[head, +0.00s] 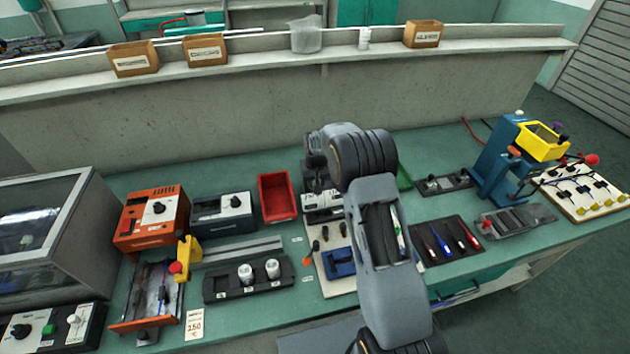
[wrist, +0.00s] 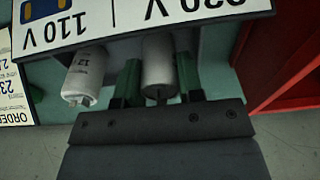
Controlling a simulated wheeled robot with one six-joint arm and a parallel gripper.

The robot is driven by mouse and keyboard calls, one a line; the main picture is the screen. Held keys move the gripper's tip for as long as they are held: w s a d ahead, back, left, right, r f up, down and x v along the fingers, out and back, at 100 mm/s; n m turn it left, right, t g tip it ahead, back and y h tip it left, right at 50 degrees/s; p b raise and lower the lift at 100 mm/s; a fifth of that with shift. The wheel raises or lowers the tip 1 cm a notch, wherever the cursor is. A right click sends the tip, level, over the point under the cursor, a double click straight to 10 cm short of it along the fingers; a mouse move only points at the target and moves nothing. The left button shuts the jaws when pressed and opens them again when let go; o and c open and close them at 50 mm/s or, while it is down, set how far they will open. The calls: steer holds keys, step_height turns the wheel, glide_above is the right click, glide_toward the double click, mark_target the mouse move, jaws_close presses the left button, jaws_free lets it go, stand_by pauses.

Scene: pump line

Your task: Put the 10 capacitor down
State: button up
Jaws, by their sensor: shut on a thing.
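In the wrist view my gripper (wrist: 160,82) has its two green fingers shut on a pale grey, upright-looking cylinder, the 10 capacitor (wrist: 158,62). Its marking cannot be read here. Beside the left finger is a white capacitor marked 12 (wrist: 84,75). Just beyond both are the voltage cards, 110 V (wrist: 70,25) and a second one partly cut off. In the head view my arm hides the held capacitor and most of the gripper. Whether the capacitor touches the surface below cannot be told.
A black holder (head: 222,290) bears two white capacitors (head: 245,273). A red bin (head: 278,197) stands near the gripper and shows at the wrist view's right edge (wrist: 300,65). An orange unit (head: 150,220) is at left. A screwdriver tray (head: 447,240) is at right.

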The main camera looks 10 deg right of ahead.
steer(key=shift+f, duration=0.15)
steer(key=o, duration=0.9)
